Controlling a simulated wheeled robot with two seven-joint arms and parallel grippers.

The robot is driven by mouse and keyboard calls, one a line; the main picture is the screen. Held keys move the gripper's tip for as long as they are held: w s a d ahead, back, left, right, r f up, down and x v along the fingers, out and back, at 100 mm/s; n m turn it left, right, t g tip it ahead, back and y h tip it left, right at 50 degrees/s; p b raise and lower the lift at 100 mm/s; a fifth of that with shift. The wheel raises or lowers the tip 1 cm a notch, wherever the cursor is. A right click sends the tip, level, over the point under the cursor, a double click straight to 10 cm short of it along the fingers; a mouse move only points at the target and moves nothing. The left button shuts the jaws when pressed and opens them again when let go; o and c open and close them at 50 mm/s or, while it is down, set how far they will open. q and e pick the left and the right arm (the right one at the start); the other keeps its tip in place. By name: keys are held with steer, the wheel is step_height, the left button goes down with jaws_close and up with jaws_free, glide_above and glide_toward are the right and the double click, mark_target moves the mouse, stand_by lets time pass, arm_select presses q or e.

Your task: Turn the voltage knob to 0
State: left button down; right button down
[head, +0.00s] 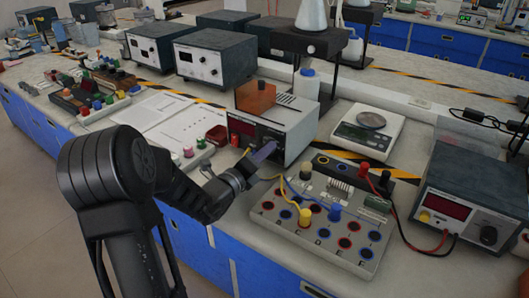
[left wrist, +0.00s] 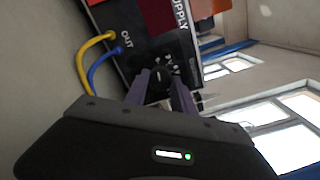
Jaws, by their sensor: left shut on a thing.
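The power supply (head: 296,122) is a light box with a dark front and a red display, in the middle of the bench in the head view. Its dark front also shows in the left wrist view (left wrist: 133,62), sideways, with "SUPPLY" and "OUT" lettering. The dark voltage knob (left wrist: 157,88) sits between my left fingers. My left gripper (head: 266,151) reaches the front of the supply and is shut on the knob; its purple fingers also show in the left wrist view (left wrist: 161,92). The knob is hidden in the head view, and its setting is too small to read. My right gripper is out of view.
A yellow lead (head: 264,185) and a blue lead run from the supply to a terminal board (head: 340,258) in front. An orange block (head: 255,97) rests on the supply. A scale (head: 368,133) and another supply (head: 474,195) stand to the right; an open notebook (head: 165,120) lies left.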

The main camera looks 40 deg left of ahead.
arm_select(q)
steer(key=shift+f, duration=0.1)
steer(key=c, duration=1.1)
jaws_free()
steer(key=shift+o, duration=0.2)
steer(key=shift+s, duration=0.1)
steer(key=s, duration=0.7)
steer(key=shift+s+d, duration=0.1)
steer(key=shift+s, duration=0.25)
